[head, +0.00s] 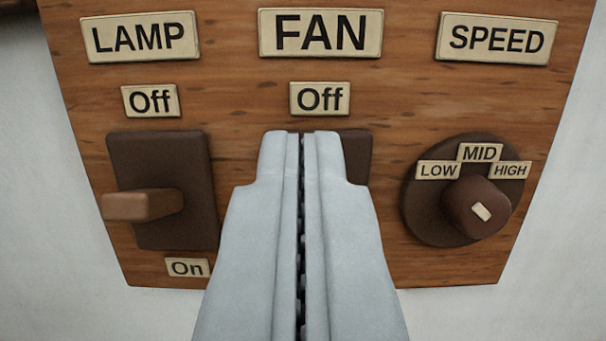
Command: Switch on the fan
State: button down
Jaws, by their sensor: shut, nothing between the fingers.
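The FAN label (320,33) and an Off label (320,98) sit one above the other at the top middle of a wooden panel (232,60). Below them is the brown fan switch plate (357,155); only its upper right corner shows. My gripper (303,136) covers the rest of it, so the fan lever, its position and any On label are hidden. My gripper is shut and empty, its fingertips in front of the plate's top part, just below the Off label. I cannot tell whether it touches the switch.
To the left is the lamp switch (168,160) with a jutting lever (143,205), under a LAMP label (140,37). To the right is a round speed knob (477,207) marked LOW, MID and HIGH. A pale plain surface (35,190) surrounds the panel.

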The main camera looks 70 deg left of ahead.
jog(key=x, duration=0.6)
jog(key=shift+w+a, duration=0.1)
jog(key=shift+a, duration=0.15)
jog(key=shift+d+f, duration=0.4)
jog(key=shift+f, duration=0.15)
jog(key=shift+s+d+f, duration=0.15)
jog(key=shift+d+f, duration=0.1)
jog(key=shift+f, duration=0.4)
jog(key=shift+s+d+f, duration=0.2)
jog(key=shift+f, duration=0.45)
